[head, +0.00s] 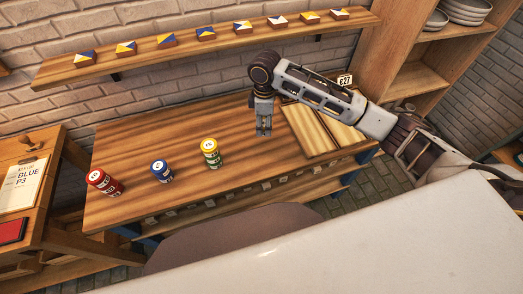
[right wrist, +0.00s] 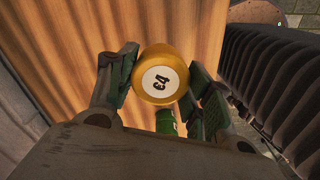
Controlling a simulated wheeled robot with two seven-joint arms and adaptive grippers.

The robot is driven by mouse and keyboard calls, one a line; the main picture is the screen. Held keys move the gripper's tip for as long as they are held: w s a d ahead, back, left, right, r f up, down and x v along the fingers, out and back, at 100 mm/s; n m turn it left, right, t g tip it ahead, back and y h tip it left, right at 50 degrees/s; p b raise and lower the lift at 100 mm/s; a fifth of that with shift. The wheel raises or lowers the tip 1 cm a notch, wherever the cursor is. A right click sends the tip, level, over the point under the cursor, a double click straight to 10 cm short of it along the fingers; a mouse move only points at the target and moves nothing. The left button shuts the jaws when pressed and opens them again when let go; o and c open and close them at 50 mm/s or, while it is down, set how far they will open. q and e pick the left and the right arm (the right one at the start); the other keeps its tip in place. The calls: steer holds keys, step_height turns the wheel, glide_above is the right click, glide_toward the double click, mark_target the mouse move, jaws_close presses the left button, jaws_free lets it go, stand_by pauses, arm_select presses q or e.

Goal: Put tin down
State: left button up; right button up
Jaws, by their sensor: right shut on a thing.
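My right gripper (head: 264,130) points down over the back right half of the wooden table (head: 185,205). Some green shows below the lid. In the head view I cannot make out this tin in the fingers. A green tin (head: 212,158) with a yellow top stands left of the gripper. A blue tin (head: 162,174) and a red tin (head: 105,184) stand farther left. My left gripper is not in view.
A pale wooden board (head: 300,126) lies right of the gripper, with a small "G27" sign (head: 345,80) behind it. A wall shelf (head: 75,75) holds several blue, yellow and white blocks. A side table (head: 45,190) stands left. The table's middle is clear.

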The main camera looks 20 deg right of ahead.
steer(key=n, duration=0.5)
steer(key=shift+s+a+f, duration=0.1)
steer(key=shift+a+f, duration=0.15)
steer(key=shift+a, duration=0.1)
steer(key=n, duration=0.5)
steer(key=shift+s+a+f, duration=0.2)
steer(key=shift+a+f, duration=0.05)
steer(key=shift+f, duration=0.15)
steer(key=shift+f, duration=3.1)
steer(key=shift+f, duration=1.9)
